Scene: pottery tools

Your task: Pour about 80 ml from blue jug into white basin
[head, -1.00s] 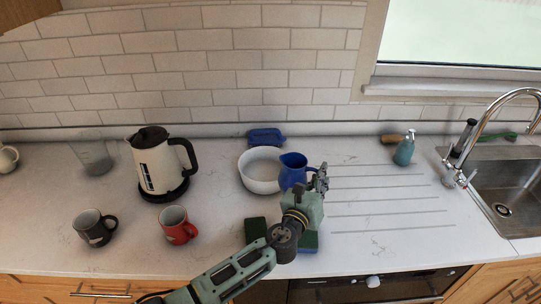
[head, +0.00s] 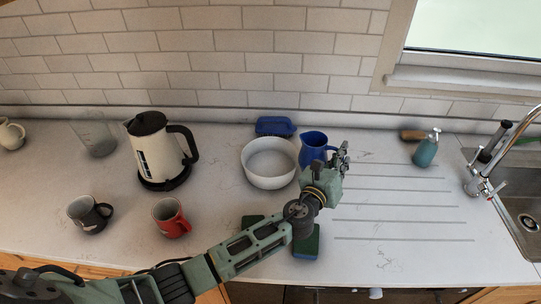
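The blue jug (head: 313,146) is right of the white basin (head: 270,180), at its right rear edge in the picture, and looks about upright with its spout to the left. My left gripper (head: 343,157) is at the jug's right side, its fingers around the handle area, and appears shut on it. The fingers and wrist hide the handle and part of the jug's lower right. I cannot tell how far the jug is above the counter. The basin stands on the counter and its pale inside looks empty, though liquid is hard to judge. My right gripper is not in view.
A kettle (head: 157,148), a black mug (head: 85,214), a red mug (head: 168,220) and a clear beaker (head: 97,140) stand left. A blue object (head: 275,127) lies behind the basin. A green sponge (head: 307,244) lies below my wrist. The ribbed drainboard (head: 400,205) is clear.

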